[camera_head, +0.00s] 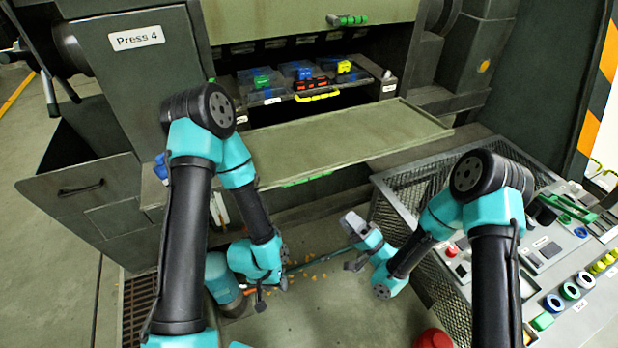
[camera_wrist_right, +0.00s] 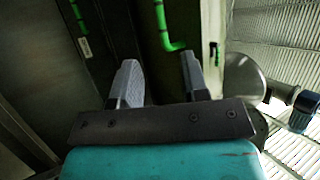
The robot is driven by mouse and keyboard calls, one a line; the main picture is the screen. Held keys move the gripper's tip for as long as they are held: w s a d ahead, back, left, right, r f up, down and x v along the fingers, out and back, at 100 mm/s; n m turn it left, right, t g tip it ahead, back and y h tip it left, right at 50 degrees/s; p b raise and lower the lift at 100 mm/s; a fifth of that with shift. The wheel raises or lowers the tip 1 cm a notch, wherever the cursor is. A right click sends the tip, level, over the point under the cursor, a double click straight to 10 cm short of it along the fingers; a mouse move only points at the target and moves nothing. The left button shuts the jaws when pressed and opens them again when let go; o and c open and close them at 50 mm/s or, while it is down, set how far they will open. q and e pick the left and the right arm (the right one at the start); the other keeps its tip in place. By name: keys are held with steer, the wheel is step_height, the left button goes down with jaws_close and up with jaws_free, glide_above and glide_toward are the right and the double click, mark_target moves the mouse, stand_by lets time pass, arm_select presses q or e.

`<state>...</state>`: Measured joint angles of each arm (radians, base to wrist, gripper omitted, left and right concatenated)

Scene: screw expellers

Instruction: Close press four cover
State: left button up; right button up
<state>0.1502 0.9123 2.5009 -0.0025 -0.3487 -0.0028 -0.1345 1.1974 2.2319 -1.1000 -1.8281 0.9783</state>
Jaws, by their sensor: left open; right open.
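Press 4 (camera_head: 150,95) stands ahead with its front cover (camera_head: 345,138) hinged down as a flat, sloping panel. A green handle (camera_head: 307,179) sits on the cover's near edge. My left gripper (camera_head: 271,292) hangs open and small below the cover, pointing down, apart from it. My right gripper (camera_head: 354,245) is open and empty, below and to the right of the handle, not touching it. In the right wrist view its two grey fingers (camera_wrist_right: 160,82) are spread, with a green bent bar (camera_wrist_right: 163,28) beyond them.
Inside the opening lie blue, green, red and yellow parts (camera_head: 300,78). Another green handle (camera_head: 347,20) is on the panel above. A control console (camera_head: 560,250) with buttons stands at right beside a mesh guard (camera_head: 445,290). A grey bin (camera_head: 85,185) is at left.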

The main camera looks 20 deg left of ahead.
stand_by(0.3)
steer(key=x, duration=1.7)
steer(key=shift+w+a, duration=0.1)
steer(key=shift+w, duration=0.05)
jaws_close()
